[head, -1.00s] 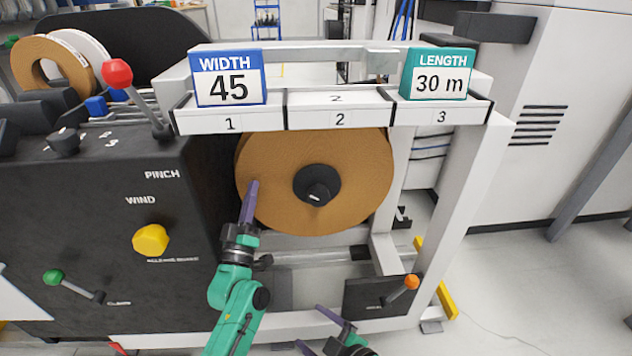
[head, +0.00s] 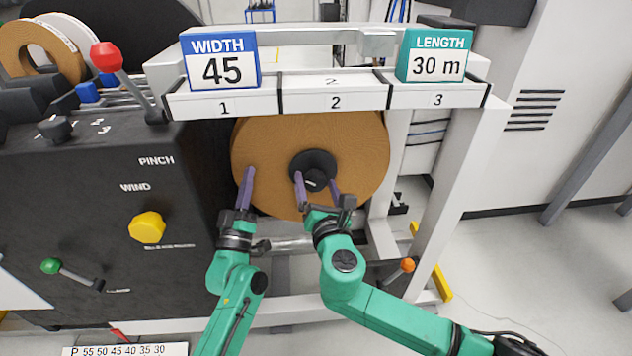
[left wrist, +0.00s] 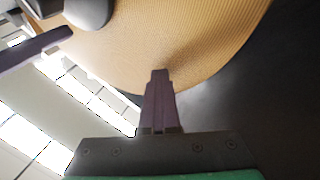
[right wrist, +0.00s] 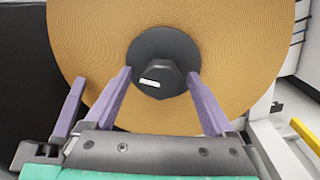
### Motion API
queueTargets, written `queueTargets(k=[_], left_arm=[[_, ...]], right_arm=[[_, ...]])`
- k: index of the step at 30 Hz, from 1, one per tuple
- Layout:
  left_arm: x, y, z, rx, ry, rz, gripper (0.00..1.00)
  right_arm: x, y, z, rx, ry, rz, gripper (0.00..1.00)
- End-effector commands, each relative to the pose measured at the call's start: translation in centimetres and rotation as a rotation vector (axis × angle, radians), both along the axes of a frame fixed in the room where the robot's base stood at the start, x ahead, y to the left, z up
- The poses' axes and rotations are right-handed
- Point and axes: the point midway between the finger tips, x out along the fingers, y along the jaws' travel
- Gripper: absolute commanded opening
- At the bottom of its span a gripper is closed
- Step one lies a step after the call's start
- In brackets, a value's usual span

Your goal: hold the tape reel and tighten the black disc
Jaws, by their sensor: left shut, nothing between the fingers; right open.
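The tape reel (head: 358,135) is a large brown disc standing upright under the white frame. The black disc (head: 313,162) with its knob sits at the reel's centre; it also shows in the right wrist view (right wrist: 180,48). My left gripper (head: 247,178) is shut and empty, its fingertips at the reel's lower left; I cannot tell if they touch it. In the left wrist view the shut fingers (left wrist: 160,75) lie against the reel's edge in the picture. My right gripper (head: 317,182) is open, its fingers on either side of the black knob, a little below and in front of it.
The white frame with slots 1 to 3 (head: 335,102) runs above the reel. It carries the WIDTH 45 sign (head: 222,60) and the LENGTH 30 m sign (head: 434,55). A black panel with a yellow knob (head: 147,228) stands left. An orange-tipped lever (head: 407,265) is at lower right.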

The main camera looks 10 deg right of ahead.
Motion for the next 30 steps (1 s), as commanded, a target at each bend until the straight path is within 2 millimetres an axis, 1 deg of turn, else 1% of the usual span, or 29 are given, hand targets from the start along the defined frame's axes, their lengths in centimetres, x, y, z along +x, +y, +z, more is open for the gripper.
queueTargets(k=[1,3,10,11,12,14,15,17,25,30], left_arm=[[0.11,0.08,-0.08,0.001,0.004,0.0,0.0],[0.12,0.09,-0.08,0.001,0.004,0.0,0.0],[0.12,0.09,-0.08,0.001,0.004,0.0,0.0],[0.12,0.09,-0.08,0.001,0.004,0.0,0.0],[0.12,0.09,-0.08,0.001,0.004,0.0,0.0],[0.12,0.09,-0.08,0.001,0.004,0.0,0.0],[0.12,0.09,-0.08,0.001,0.004,0.0,0.0],[0.12,0.08,-0.07,0.001,0.004,0.0,0.0],[0.12,0.05,-0.09,0.001,0.005,0.0,0.0],[0.13,0.03,-0.11,0.002,0.006,-0.001,0.0]], right_arm=[[0.6,0.02,0.05,0.0,-0.001,-0.001,0.89],[1.12,0.08,0.03,0.002,0.0,0.0,0.89],[1.26,0.1,-0.01,0.004,0.002,0.001,0.89],[1.26,0.1,-0.01,0.004,0.002,0.001,0.81],[1.25,0.1,-0.01,0.003,0.002,0.001,0.66],[1.24,0.1,-0.01,0.003,0.002,0.001,0.43],[1.23,0.11,0.0,0.003,0.002,0.002,0.27],[1.22,0.14,0.01,0.004,0.002,0.002,0.06],[1.15,0.28,0.07,0.023,0.0,0.006,0.06],[1.12,0.31,0.04,0.082,0.001,0.007,0.06]])
